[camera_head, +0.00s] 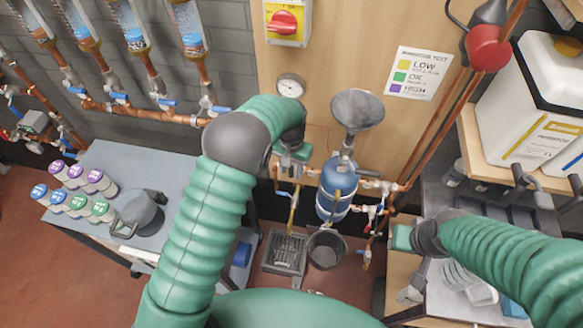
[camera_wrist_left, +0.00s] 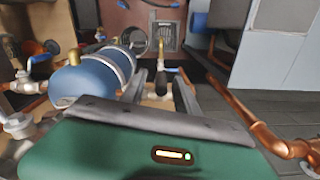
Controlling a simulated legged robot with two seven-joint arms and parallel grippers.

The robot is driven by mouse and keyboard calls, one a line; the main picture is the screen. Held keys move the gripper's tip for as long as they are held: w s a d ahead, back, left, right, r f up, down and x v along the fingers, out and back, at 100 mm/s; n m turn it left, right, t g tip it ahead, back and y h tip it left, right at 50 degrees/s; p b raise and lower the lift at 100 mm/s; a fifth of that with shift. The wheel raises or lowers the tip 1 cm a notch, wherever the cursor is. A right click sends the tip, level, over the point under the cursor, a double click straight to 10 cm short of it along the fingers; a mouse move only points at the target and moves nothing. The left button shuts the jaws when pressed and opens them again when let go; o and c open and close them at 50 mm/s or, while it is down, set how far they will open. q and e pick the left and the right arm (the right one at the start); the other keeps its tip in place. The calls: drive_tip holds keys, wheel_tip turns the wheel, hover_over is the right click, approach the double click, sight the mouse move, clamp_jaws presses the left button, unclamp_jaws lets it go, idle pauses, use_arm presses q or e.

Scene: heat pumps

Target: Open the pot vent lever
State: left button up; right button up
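The blue pot (camera_head: 336,192) with pale bands hangs upright below a grey funnel (camera_head: 357,110). It also shows at the left of the left wrist view (camera_wrist_left: 88,82). Beside it a small valve with a blue lever (camera_wrist_left: 175,70) sits on a yellow pipe (camera_wrist_left: 161,48). I cannot tell for certain that this is the vent lever. My left gripper (camera_wrist_left: 160,88) is open, its two grey fingers apart on either side of the valve's dark stem; contact is unclear. In the head view the left gripper (camera_head: 291,165) is left of the pot. My right gripper (camera_head: 402,238) is lower right, its fingers hidden.
Copper pipes (camera_head: 140,113) run along the wall, with a round gauge (camera_head: 290,87) above my left gripper. A black bucket (camera_head: 327,249) and a floor drain (camera_head: 286,253) lie below the pot. A grey table (camera_head: 150,170) with several small bottles stands left.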

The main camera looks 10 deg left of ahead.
use_arm(q)
drive_tip(key=shift+w+f, duration=0.1)
drive_tip(key=shift+f, duration=0.3)
drive_tip(key=shift+c, duration=0.4)
drive_tip(key=shift+r, duration=0.1)
clamp_jaws()
idle(0.7)
